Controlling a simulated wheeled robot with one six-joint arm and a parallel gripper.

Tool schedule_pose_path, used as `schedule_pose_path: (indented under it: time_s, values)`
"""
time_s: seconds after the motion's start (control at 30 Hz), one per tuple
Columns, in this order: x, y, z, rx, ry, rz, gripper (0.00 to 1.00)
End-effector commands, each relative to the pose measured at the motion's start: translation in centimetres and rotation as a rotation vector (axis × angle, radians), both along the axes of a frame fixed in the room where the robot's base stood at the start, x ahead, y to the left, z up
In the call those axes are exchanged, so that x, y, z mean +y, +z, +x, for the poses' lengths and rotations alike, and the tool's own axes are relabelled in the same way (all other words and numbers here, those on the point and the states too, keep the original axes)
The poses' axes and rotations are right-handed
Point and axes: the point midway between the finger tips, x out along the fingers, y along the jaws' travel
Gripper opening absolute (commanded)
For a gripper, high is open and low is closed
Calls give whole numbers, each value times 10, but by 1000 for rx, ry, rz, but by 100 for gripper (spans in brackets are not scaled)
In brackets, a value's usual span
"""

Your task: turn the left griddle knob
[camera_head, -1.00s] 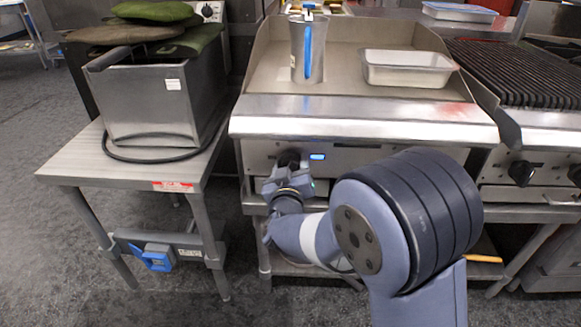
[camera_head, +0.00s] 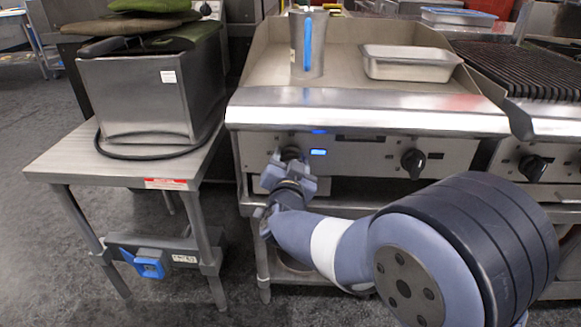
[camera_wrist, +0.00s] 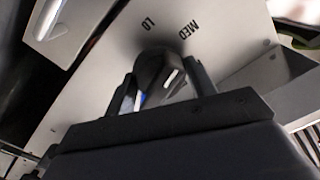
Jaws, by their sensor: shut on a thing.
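The griddle (camera_head: 375,98) is a steel unit with a flat front panel. Its black left knob (camera_head: 290,152) is on the left of the panel, mostly hidden by my gripper (camera_head: 289,167). In the wrist view the knob (camera_wrist: 152,66) sits between the two dark fingers of my gripper (camera_wrist: 160,85). The fingers are shut on it from both sides. A white mark shows on the knob, and "LO" and "MED" are printed on the panel above it. The right knob (camera_head: 413,163) is black and free.
A blue-lit indicator (camera_head: 318,152) is beside the left knob. A steel pitcher (camera_head: 308,45) and a steel pan (camera_head: 410,63) stand on the griddle. A low table (camera_head: 60,163) with a steel fryer (camera_head: 135,95) is to the left. A charbroiler (camera_head: 520,70) is to the right.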

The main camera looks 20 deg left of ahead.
Motion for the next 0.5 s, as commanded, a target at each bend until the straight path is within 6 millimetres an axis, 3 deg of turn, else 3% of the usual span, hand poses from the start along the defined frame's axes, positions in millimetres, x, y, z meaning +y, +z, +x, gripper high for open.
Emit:
schedule_pose_path:
  time_s: [0.5]
  values:
    - [-1,-2,0,41,-2,153,30]
